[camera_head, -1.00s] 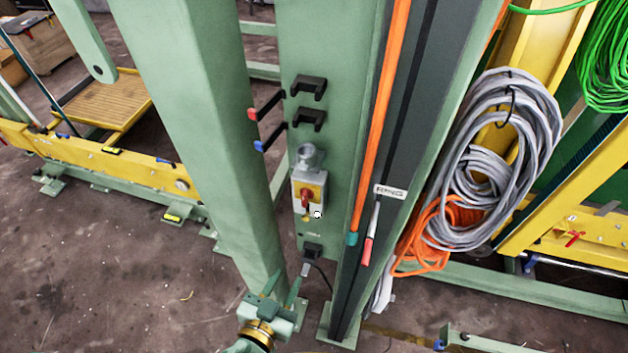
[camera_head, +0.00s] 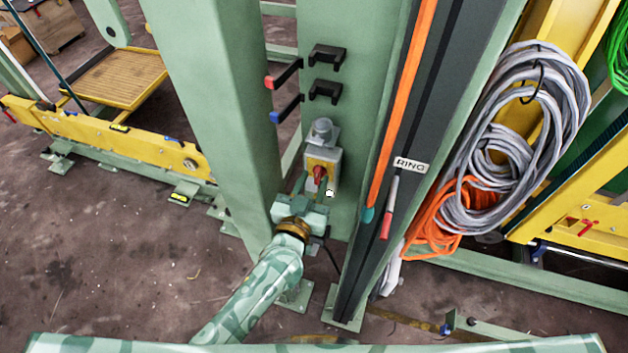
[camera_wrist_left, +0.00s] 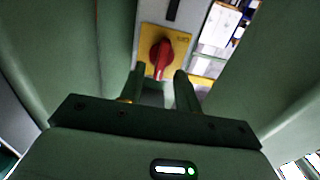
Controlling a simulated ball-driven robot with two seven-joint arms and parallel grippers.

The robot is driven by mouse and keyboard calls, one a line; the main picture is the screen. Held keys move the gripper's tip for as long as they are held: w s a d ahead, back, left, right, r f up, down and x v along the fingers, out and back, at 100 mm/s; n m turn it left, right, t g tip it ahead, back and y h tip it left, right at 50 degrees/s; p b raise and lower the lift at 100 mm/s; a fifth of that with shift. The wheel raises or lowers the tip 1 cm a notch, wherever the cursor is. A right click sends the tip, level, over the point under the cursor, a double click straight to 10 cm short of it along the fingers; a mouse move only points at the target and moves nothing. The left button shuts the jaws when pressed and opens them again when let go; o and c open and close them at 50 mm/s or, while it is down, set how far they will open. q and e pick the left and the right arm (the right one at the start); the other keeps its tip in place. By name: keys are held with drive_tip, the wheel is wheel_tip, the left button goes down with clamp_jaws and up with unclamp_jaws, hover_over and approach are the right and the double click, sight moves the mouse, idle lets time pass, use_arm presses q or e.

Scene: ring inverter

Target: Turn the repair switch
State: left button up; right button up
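The repair switch is a red knob (camera_head: 319,173) on a yellow plate, on a grey box (camera_head: 334,158) fixed to a green post. In the left wrist view the red knob (camera_wrist_left: 161,56) is just beyond the fingertips, its handle pointing down toward the gap between them. My left gripper (camera_head: 312,184) is at the lower front of the box; its two fingers (camera_wrist_left: 158,78) are apart, with the knob's lower end at the opening. I cannot tell whether the fingers touch it. My right gripper is not in view.
The green post (camera_head: 355,100) carries two black brackets above the box. A thick green beam (camera_head: 215,90) stands close on the left. A dark rail with an orange strip (camera_head: 412,80) and a grey cable coil (camera_head: 520,130) are to the right.

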use_arm(q)
drive_tip(key=shift+w+d, duration=0.2)
drive_tip(key=shift+w, duration=0.25)
clamp_jaws()
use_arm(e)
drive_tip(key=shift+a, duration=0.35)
